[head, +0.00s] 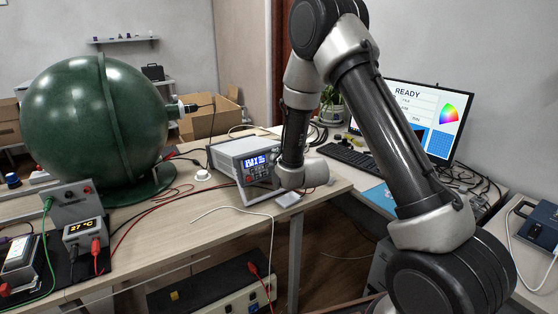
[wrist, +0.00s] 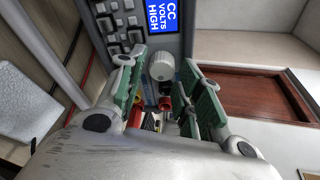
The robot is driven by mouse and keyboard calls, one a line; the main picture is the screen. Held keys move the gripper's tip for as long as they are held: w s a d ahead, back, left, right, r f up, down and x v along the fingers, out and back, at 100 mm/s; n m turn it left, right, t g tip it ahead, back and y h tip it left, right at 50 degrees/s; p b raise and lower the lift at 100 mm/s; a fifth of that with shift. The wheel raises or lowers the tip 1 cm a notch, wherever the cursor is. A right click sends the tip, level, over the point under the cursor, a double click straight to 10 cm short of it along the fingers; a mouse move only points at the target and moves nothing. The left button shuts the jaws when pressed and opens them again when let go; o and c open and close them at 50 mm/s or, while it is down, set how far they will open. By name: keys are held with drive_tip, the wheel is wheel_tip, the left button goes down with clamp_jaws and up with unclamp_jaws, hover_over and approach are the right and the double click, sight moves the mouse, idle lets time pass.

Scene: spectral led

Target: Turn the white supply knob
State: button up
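The white supply knob (wrist: 162,67) is a ridged round dial on the front panel of the power supply (head: 232,148). In the wrist view the panel also shows a blue display (wrist: 161,17) and dark buttons. My gripper (wrist: 165,70) is open, with its green-padded fingers on either side of the knob. I cannot tell whether either pad touches it. Red and black terminals (wrist: 165,103) lie below the knob, between the fingers. In the head view my wrist hides the knob and the gripper.
The power supply stands on a wooden bench (head: 150,222). A big green sphere (head: 95,120) is at the left, with small instruments and cables in front. A monitor (head: 425,118) and keyboard (head: 350,155) are on the right-hand desk. Loose cables cross the bench front.

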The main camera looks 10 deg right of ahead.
drive_tip(key=v, duration=0.7)
drive_tip(key=shift+s, duration=0.25)
idle(0.6)
